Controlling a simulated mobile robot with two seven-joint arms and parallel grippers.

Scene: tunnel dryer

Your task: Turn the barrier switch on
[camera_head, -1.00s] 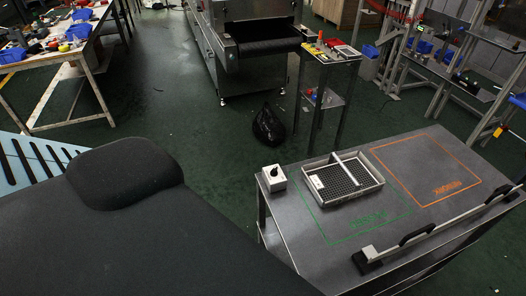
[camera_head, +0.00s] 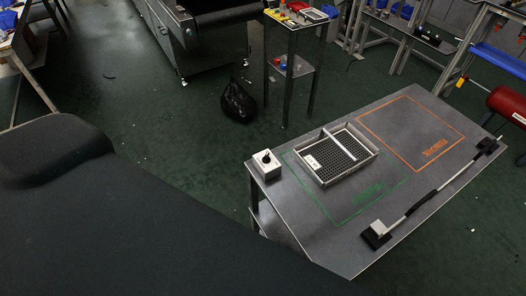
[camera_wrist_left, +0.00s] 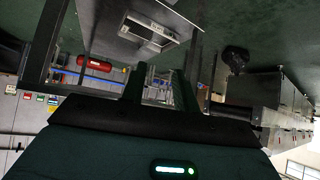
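The switch is a small white box with a black knob (camera_head: 265,165) on the near-left corner of the dark table (camera_head: 290,222) in the head view. The knob's exact setting is too small to tell. A long light bar with dark end blocks and a black grip (camera_head: 418,200) lies along the right edge of the table; it looks like the barrier. My left gripper (camera_wrist_left: 160,88) shows only in the left wrist view, its two dark fingers apart with nothing between them. It is away from the switch, which I cannot make out in that view. My right gripper is in neither view.
A metal tray with a mesh bottom (camera_head: 314,173) sits over the green outline, beside the switch. The orange-outlined area (camera_head: 410,130) is empty. A black bag (camera_head: 237,103) lies on the floor by a small stand (camera_head: 293,27). Green floor is clear left of the table.

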